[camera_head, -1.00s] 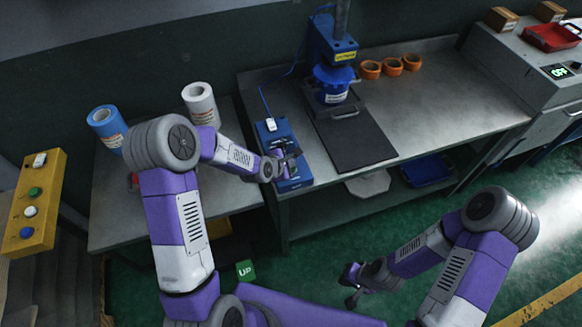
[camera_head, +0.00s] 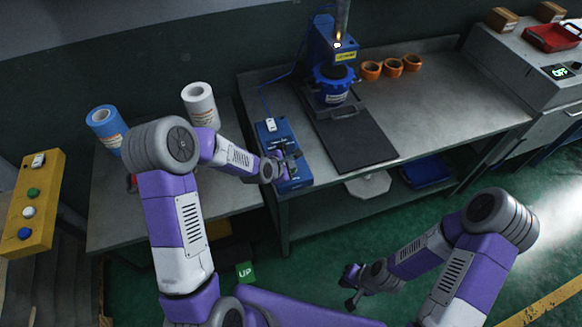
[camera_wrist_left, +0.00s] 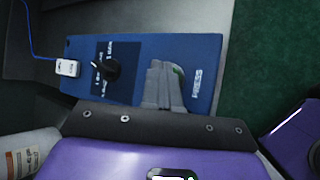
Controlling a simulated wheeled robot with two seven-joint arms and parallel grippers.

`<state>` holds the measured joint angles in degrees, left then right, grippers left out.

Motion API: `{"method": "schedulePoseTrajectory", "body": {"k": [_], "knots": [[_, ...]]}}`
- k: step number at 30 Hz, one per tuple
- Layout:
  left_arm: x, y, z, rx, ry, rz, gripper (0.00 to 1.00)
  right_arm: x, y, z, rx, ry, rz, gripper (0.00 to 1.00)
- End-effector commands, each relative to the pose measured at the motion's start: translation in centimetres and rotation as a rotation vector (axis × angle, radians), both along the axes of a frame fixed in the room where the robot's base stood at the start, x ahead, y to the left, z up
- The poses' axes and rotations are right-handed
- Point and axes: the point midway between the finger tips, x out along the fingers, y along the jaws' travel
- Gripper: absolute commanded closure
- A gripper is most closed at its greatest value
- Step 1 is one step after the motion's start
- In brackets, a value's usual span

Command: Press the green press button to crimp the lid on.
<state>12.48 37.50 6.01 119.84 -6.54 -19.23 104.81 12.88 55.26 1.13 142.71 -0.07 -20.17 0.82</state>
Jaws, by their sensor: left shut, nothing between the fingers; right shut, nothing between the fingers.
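A blue tin (camera_head: 332,92) with a white label sits under the head. The blue control box (camera_head: 273,134) lies to its left; its PRESS lettering and black knob (camera_wrist_left: 115,69) show in the left wrist view. The green press button (camera_wrist_left: 178,71) shows only as a sliver beside the fingertips, mostly hidden by them. My left gripper (camera_head: 289,163) is shut and empty over the button; contact cannot be told. My right gripper (camera_head: 350,287) is shut and empty, low over the floor.
A dark mat (camera_head: 350,140) lies before the press. Several orange rings (camera_head: 392,66) stand right of it. A white roll (camera_head: 199,104) and a blue roll (camera_head: 105,127) stand on the left table. A yellow button panel (camera_head: 35,205) is at far left.

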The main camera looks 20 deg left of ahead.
Motion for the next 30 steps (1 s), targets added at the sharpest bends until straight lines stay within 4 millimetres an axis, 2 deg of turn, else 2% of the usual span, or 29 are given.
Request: {"method": "schedulePoseTrajectory", "body": {"k": [9, 20, 30], "knots": [[0.0, 0.0, 1.6, 0.0, 0.0, 0.0, 1.0, 0.0, 0.0, 0.9, 0.0, 0.0, 0.0, 1.0], [0.0, 0.0, 1.7, 0.0, 0.0, 0.0, 1.0, 0.0, 0.0, 0.9, 0.0, 0.0, 0.0, 1.0], [0.0, 0.0, 4.8, 0.0, -0.001, 0.001, 1.0, 0.0, 0.0, 2.9, 0.0, 0.0, 0.0, 1.0]]}}
